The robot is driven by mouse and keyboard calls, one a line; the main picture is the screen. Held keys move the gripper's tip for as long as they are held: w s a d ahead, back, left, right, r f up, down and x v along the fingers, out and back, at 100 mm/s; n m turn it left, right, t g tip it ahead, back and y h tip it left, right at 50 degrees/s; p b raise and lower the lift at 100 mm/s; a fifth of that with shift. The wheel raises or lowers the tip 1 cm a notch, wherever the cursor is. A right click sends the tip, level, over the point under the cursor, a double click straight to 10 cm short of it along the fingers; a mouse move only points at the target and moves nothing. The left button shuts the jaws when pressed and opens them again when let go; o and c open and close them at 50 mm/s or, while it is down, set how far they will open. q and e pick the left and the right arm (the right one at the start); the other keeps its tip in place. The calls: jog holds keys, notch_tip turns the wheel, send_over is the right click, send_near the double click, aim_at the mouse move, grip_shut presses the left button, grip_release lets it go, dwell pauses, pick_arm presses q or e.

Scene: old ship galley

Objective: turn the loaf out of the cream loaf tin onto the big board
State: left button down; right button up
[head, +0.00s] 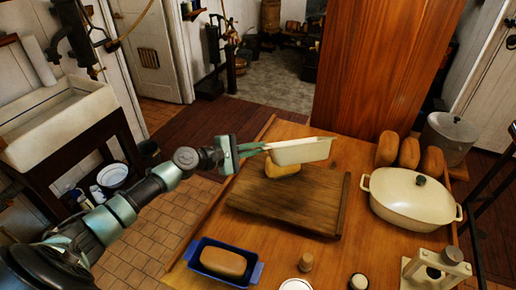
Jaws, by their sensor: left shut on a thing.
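My left gripper (259,148) is shut on the left end of the cream loaf tin (303,152). It holds the tin over the far edge of the big board (285,205). I see the tin from its side, and its inside is hidden. A golden-yellow loaf (283,171) shows just below the tin, at the far part of the board. The tin hides its upper part, so I cannot tell whether the two touch. My right gripper is out of view.
A blue tin with a brown loaf (223,262) stands in front of the board. A cream lidded casserole (414,194) is to the right, with several brown loaves (409,153) behind it. The board's near half is bare.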

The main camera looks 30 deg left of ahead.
pick_arm(q)
jog(key=r+m+t+b, duration=0.1)
jog(key=m+b, duration=0.1)
jog(key=r+m+t+b, duration=0.1)
jog(key=m+b, duration=0.1)
jog(key=b, duration=0.1)
jog(key=d+r+m+b, duration=0.1)
jog(key=b, duration=0.2)
jog(key=shift+s+r+m+t, duration=0.25)
jog(key=shift+s+m+t, duration=0.15)
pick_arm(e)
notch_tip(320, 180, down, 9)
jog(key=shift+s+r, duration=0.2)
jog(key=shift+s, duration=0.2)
